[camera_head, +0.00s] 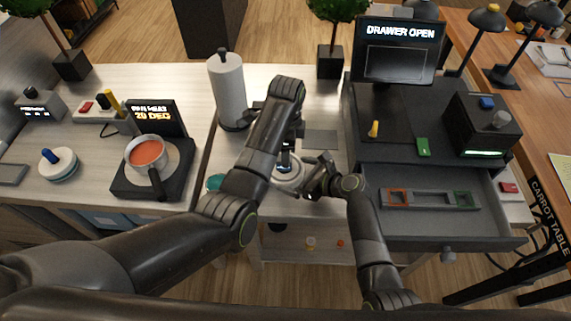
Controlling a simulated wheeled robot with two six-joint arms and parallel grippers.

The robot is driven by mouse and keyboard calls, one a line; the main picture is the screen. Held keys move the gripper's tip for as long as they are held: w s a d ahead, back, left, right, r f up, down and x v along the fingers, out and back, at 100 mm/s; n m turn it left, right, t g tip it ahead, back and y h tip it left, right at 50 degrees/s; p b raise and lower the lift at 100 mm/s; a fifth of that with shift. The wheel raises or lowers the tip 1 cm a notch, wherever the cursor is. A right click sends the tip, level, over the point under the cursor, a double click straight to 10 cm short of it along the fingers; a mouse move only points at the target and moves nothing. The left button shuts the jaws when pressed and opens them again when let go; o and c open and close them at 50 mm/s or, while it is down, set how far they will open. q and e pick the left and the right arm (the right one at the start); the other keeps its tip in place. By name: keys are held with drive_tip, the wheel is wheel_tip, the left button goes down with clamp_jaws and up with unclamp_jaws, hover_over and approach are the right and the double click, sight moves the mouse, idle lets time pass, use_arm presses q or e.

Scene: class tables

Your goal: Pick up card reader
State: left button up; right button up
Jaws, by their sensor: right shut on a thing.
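My right gripper (318,180) is low over the light table, left of the open drawer. It is shut on a small dark thing with a pale lit patch (285,162), which looks like the card reader; fingers and arms hide most of it. The thing shows just above a white round base (288,178), and I cannot tell whether they touch. My left arm bends up over the table and down close to the same spot; its fingertips are hidden or too dark to make out.
A dark cabinet with its drawer (440,228) open stands right, under a "DRAWER OPEN" screen (398,48). A paper roll (228,90) on a stand is behind my left arm. A pan (147,153) sits on a hot plate at left.

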use_arm(q)
wheel_tip(320, 180, down, 5)
drive_tip(key=shift+s+a+f, duration=0.1)
drive_tip(key=shift+a+f, duration=0.05)
drive_tip(key=shift+f, duration=0.05)
drive_tip(key=c, duration=1.1)
drive_tip(key=shift+o, duration=0.2)
drive_tip(key=shift+s, duration=0.1)
wheel_tip(320, 180, up, 10)
drive_tip(key=shift+c, duration=0.6)
